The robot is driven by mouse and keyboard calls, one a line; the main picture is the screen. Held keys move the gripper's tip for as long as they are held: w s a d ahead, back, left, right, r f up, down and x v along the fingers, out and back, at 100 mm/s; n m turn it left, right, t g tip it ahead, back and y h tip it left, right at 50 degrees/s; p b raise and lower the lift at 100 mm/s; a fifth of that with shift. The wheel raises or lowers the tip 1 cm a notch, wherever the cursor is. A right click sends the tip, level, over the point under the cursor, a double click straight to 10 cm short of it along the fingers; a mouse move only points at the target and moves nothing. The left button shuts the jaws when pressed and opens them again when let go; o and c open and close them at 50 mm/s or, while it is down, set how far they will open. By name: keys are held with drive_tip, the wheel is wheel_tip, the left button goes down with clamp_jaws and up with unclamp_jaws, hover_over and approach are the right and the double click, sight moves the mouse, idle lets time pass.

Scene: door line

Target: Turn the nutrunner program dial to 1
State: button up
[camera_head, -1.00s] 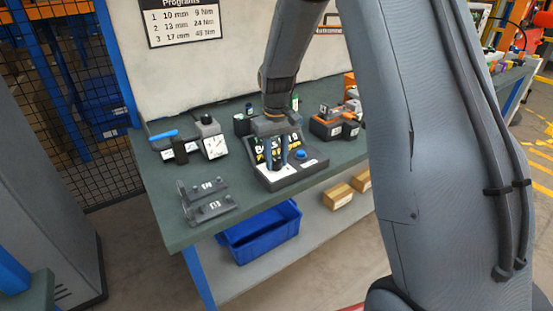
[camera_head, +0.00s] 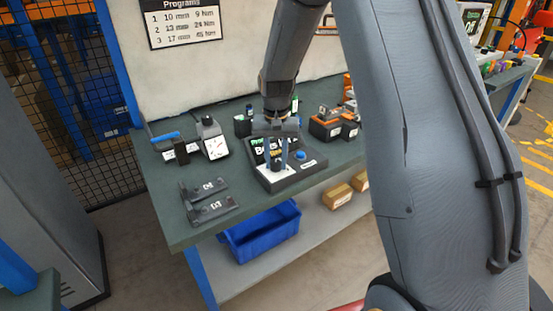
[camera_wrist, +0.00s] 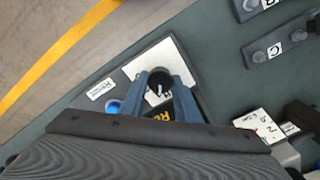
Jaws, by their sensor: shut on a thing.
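The nutrunner controller (camera_head: 307,172) is a dark sloped box on the green bench, with a display, a white dial panel and a blue button (camera_head: 300,155). My gripper (camera_head: 277,168) points down over the white panel. In the wrist view my gripper (camera_wrist: 162,92) has its blue fingers on either side of the dark round program dial (camera_wrist: 158,82), shut on it. A small light mark shows on the dial. The fingers hide part of the dial and display, and I cannot read which number the dial points at.
A programs sign (camera_head: 180,20) hangs on the wall behind. Left of the controller stand a white-faced gauge (camera_head: 215,147) and dark brackets (camera_head: 210,208). Orange-and-black tools (camera_head: 328,127) stand to its right. A blue bin (camera_head: 260,232) sits on the lower shelf.

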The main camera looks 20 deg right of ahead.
sight(276, 162)
drive_tip(key=shift+w+m, duration=0.1)
drive_tip(key=shift+m, duration=0.5)
drive_tip(key=o, duration=1)
drive_tip(key=shift+o, duration=0.2)
drive_tip(key=shift+r, duration=0.1)
wheel_tip(276, 162, up, 8)
drive_tip(key=shift+f+b, duration=0.15)
drive_tip(key=shift+b, duration=0.5)
